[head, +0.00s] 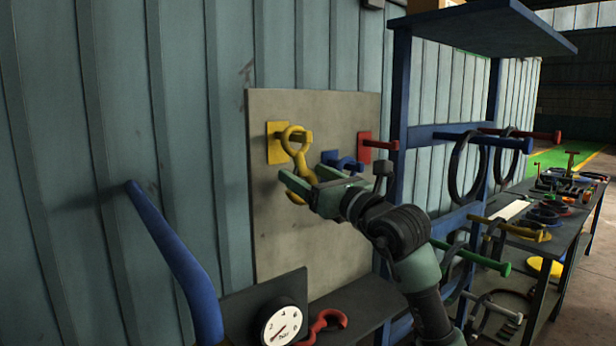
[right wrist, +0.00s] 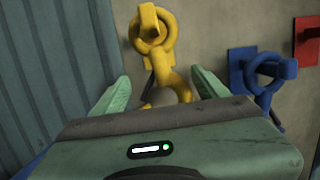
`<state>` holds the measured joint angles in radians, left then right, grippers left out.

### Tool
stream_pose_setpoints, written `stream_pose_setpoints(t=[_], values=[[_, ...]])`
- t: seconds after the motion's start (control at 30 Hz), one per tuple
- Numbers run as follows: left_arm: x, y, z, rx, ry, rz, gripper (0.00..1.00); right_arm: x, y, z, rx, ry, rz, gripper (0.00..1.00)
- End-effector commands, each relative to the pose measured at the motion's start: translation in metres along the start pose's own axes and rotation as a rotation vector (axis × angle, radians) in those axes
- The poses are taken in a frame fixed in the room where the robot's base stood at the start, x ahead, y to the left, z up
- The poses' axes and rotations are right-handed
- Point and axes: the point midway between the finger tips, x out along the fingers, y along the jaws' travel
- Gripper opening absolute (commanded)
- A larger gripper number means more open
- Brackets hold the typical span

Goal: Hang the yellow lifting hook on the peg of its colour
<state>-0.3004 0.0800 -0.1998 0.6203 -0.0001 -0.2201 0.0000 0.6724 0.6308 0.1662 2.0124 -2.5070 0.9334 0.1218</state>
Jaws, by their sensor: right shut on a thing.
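The yellow lifting hook (head: 300,165) is upright at the yellow peg (head: 276,142) on the grey board. In the right wrist view the ring of the yellow hook (right wrist: 150,35) appears to be around the peg, whose end shows at the ring's top. My right gripper (head: 298,184) is shut on the hook's lower part, with one finger on each side of it in the right wrist view (right wrist: 160,95). The hook's lower part is partly hidden by the gripper. My left gripper is not in view.
A blue hook (right wrist: 265,75) hangs on the blue peg to the right. The red peg (head: 378,144) is bare. A red hook (head: 322,325) lies on the shelf below, next to a gauge (head: 283,326). A blue rack (head: 402,110) stands to the right, a blue bar (head: 178,262) at left.

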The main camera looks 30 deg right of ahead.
Motion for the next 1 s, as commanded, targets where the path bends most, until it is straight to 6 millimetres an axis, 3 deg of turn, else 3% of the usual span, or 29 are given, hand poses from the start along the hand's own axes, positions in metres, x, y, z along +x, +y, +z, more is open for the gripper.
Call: stream_pose_setpoints(t=[0.1, 0.13, 0.2, 0.57, 1.0], values=[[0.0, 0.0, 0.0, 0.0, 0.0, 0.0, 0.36, 0.0, 0.001, -0.002, 0.0, 0.005, 0.002, 0.01], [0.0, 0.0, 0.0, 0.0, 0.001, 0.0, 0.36, 0.0, 0.001, -0.002, 0.0, 0.005, 0.002, 0.8], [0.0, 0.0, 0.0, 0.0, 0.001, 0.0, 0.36, 0.0, 0.001, -0.002, 0.0, 0.005, 0.002, 0.99], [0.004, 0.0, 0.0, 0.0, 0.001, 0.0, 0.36, -0.005, 0.0, -0.005, 0.001, 0.008, 0.001, 1.0], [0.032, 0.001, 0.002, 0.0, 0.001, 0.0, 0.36, -0.071, 0.0, -0.004, -0.001, 0.005, 0.001, 1.0]])
